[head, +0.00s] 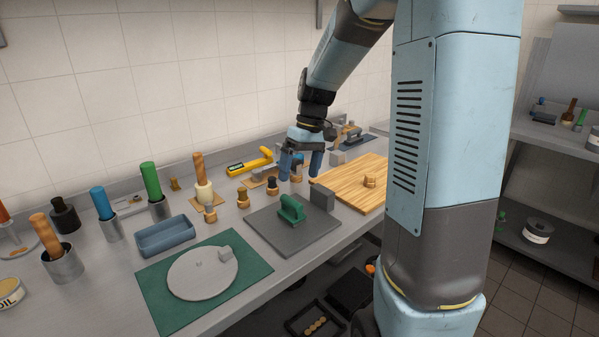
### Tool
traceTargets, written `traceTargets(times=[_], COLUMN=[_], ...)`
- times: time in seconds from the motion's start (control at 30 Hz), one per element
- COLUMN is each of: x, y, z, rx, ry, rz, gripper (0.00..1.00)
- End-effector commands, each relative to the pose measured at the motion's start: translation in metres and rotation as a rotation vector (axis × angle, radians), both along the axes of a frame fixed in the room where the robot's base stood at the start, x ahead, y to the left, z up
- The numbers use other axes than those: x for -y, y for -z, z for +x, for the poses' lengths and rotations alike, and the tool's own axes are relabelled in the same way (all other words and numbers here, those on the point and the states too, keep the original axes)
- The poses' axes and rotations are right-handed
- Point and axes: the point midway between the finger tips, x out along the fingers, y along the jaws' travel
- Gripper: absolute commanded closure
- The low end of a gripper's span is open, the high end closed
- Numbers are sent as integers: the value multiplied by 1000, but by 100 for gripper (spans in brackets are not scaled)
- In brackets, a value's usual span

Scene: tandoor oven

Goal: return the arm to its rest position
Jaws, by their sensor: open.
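My gripper (300,165) hangs at the end of my blue and black arm, above the back half of the grey worktop. Its two blue fingers point down with a gap between them, and I see nothing held there. Small brown and black pieces (273,186) stand close below and beside the fingers; whether any touches them I cannot tell. The large blue column on the right is my own and hides part of the worktop and the wooden board (350,181).
A green mat (162,300) with a grey disc (202,273) lies at the front left. Several handled tools stand in metal cups (63,264). Shelves (560,140) stand at right.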

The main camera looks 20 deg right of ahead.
Motion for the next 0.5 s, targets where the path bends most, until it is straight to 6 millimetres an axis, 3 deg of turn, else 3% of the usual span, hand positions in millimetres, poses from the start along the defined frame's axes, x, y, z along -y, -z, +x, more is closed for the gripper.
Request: traceTargets(times=[0.5], x=[-1], y=[-7], z=[-6], rx=[15], ry=[11], rz=[-15], gripper=[0])
